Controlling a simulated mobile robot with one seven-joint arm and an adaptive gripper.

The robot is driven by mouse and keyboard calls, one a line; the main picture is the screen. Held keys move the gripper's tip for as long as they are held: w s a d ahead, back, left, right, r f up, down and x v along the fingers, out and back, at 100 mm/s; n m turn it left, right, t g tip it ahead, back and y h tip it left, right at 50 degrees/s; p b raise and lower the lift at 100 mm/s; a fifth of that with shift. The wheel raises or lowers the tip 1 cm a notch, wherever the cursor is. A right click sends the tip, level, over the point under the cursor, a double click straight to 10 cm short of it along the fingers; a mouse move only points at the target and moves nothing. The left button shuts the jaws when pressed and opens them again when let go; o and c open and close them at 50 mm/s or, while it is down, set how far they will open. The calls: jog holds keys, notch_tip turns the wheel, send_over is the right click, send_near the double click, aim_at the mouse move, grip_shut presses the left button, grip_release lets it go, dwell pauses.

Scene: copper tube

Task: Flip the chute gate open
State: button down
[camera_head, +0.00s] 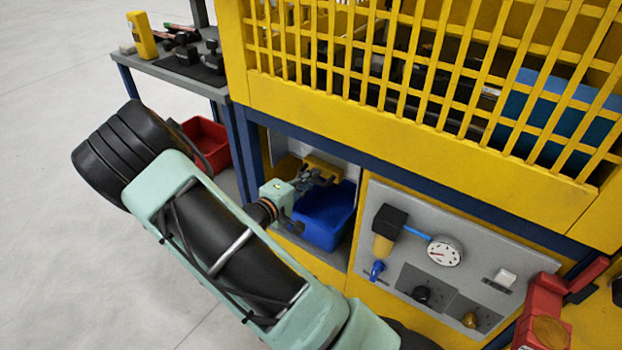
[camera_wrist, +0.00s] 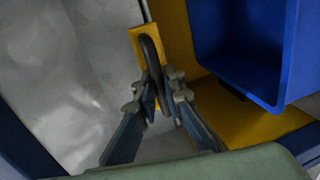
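The chute gate appears as a yellow plate with a dark curved handle (camera_wrist: 151,52) in the wrist view. In the head view a yellow piece (camera_head: 322,168) shows at the far side of my gripper, inside the opening under the yellow cage. My gripper (camera_wrist: 163,90) has its two fingertips close together with the dark handle between them, and they appear to touch it from both sides. In the head view my gripper (camera_head: 306,181) reaches into the opening, just above and left of a blue bin (camera_head: 325,222). The handle's lower end is partly hidden by the fingers.
The blue bin (camera_wrist: 288,50) stands close at the right of the fingers in the wrist view. A dark blue frame post (camera_head: 243,150) borders the opening at left. A grey panel with a gauge (camera_head: 444,251) is at right. A red bin (camera_head: 207,146) sits left, under a side table.

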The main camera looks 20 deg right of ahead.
dwell(0.3)
jog(key=f+v, duration=0.2)
jog(key=v, duration=0.7)
jog(key=shift+s+a+b, duration=0.2)
jog(key=shift+a+b, duration=0.15)
jog(key=shift+a, duration=0.05)
jog(key=c, duration=2)
grip_release()
jog(key=shift+r, duration=0.1)
jog(key=shift+c, duration=0.2)
jog(key=shift+s, duration=0.1)
jog(key=v, duration=1.2)
jog(key=shift+a, duration=0.1)
